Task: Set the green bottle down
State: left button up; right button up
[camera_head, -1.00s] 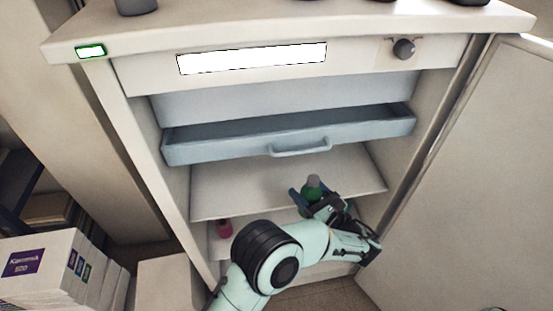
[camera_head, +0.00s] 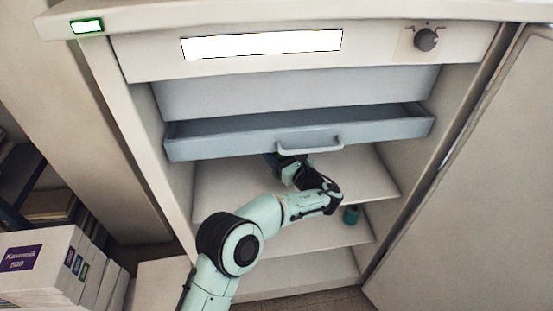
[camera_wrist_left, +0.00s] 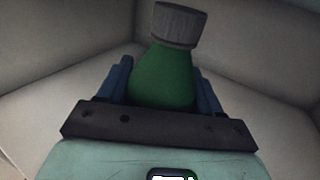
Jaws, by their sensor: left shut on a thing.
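The green bottle (camera_wrist_left: 165,78) with a grey ribbed cap is between the blue fingers of my left gripper (camera_wrist_left: 163,92) in the left wrist view. The gripper is shut on it. In the head view my left gripper (camera_head: 279,162) reaches in over the upper shelf (camera_head: 225,188), just below the drawer. The drawer front and my wrist hide the held bottle there. I cannot tell whether its base touches the shelf. My right gripper is not in view.
A pulled-out blue drawer (camera_head: 220,139) with a handle (camera_head: 310,148) hangs close above my gripper. Another small green bottle (camera_head: 351,215) stands on the lower shelf. The cabinet door (camera_head: 475,190) is open at the right. White boxes (camera_head: 45,265) stand at lower left.

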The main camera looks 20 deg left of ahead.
pick_arm(q)
jog(key=shift+w+a+f+b, duration=0.15)
jog(key=shift+a+f, duration=0.05)
jog(key=shift+f, duration=0.35)
jog(key=shift+w+a+f+b, duration=0.1)
jog(key=shift+a+f, duration=0.05)
jog(key=shift+f, duration=0.4)
jog(key=shift+w+a+f+b, duration=0.15)
jog(key=shift+a+f, duration=0.05)
jog(key=shift+f, duration=0.35)
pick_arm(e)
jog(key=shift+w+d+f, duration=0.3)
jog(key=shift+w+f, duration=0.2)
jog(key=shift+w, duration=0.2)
pick_arm(q)
jog(key=shift+f, duration=0.2)
jog(key=o, duration=1.3)
jog(key=shift+o, duration=0.2)
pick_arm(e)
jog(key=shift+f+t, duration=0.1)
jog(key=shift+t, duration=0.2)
